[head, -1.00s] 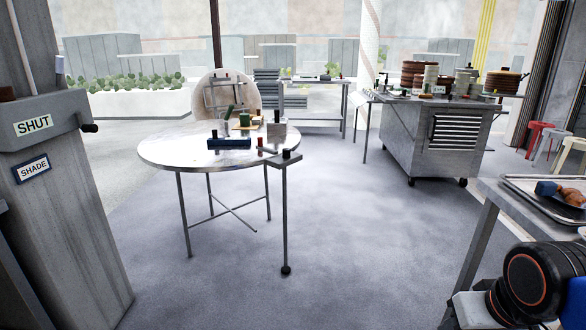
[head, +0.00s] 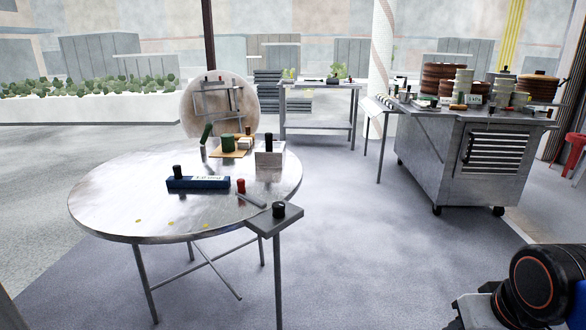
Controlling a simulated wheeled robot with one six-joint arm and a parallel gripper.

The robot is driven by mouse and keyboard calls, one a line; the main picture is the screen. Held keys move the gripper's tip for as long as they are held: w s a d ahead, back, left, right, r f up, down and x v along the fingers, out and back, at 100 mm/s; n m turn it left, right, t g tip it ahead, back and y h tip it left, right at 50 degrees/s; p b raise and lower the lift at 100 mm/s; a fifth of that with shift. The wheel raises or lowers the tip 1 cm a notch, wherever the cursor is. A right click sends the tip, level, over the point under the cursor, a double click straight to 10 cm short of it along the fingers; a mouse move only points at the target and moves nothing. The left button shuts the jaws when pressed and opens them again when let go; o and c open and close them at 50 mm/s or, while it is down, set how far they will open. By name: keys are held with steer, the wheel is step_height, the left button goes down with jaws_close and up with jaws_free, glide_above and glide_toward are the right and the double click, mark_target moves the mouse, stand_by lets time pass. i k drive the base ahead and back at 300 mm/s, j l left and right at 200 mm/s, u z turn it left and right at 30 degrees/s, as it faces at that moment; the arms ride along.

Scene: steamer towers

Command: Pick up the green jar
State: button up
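A short, dark green, round thing (head: 227,142), which looks like the green jar, stands on a small tan board (head: 232,155) near the far side of the round metal table. Left of it, a tilted dark green piece (head: 206,131) sits on a pale upright holder (head: 203,152). These are small in the head view, so details are unclear. Part of my arm shows at the lower right; my gripper is not in view.
On the round table (head: 110,205) are a blue block (head: 198,184), a small red piece (head: 241,186) and a white box (head: 270,158). A post with a square top (head: 274,220) stands at its near right edge. A loaded metal cart (head: 450,165) is right; floor between is clear.

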mark_target(227, 140)
steer(key=i, duration=1.7)
